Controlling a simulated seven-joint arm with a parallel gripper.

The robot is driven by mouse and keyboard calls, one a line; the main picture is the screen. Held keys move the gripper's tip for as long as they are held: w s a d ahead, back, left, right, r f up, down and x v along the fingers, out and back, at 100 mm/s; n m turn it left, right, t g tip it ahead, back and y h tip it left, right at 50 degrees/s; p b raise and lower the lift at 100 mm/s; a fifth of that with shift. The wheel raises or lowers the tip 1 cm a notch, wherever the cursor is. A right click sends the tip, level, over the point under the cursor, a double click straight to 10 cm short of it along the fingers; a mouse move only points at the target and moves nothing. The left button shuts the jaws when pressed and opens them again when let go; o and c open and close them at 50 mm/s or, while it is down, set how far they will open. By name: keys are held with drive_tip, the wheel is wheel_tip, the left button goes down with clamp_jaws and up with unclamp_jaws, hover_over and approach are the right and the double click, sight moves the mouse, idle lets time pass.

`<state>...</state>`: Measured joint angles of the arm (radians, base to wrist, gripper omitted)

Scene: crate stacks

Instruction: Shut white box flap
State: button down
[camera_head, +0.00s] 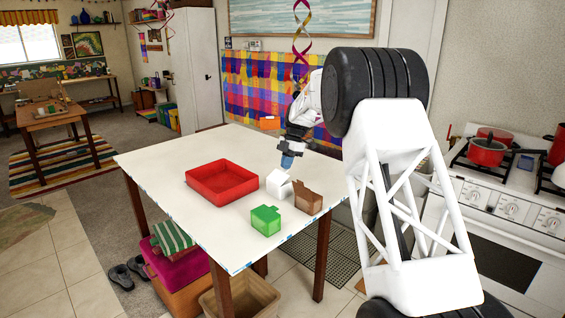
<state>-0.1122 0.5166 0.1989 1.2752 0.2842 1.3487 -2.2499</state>
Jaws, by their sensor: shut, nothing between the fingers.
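A small white box (279,187) stands on the white table, between the red tray and a brown box. One of its flaps appears raised at the upper right, but it is too small to tell its exact angle. I cannot tell whether the fingertips touch the flap.
A brown box (308,198) with raised flaps stands close at the right of the white box. A green box (265,220) is in front, and a red tray (222,175) lies to the left. The back left of the white table (190,151) is clear. A stove (500,200) stands at the right.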

drive_tip(key=f+g+y, duration=0.1)
drive_tip(key=w+d+f+g+y, duration=0.1)
drive_tip(key=shift+d+f+y, duration=0.2)
drive_tip(key=shift+f+y, duration=0.15)
drive_tip(key=shift+y, duration=0.05)
drive_tip(key=shift+w+f+g, duration=0.15)
drive_tip(key=shift+f+g, duration=0.15)
drive_tip(key=shift+f, duration=0.1)
drive_tip(key=shift+d+f, duration=0.1)
drive_tip(key=shift+f, duration=0.1)
drive_tip(key=shift+r, duration=0.3)
drive_tip(key=shift+r, duration=0.5)
drive_tip(key=shift+r, duration=0.1)
idle(0.3)
drive_tip(key=v, duration=1.3)
drive_tip(key=shift+s+a+r, duration=0.35)
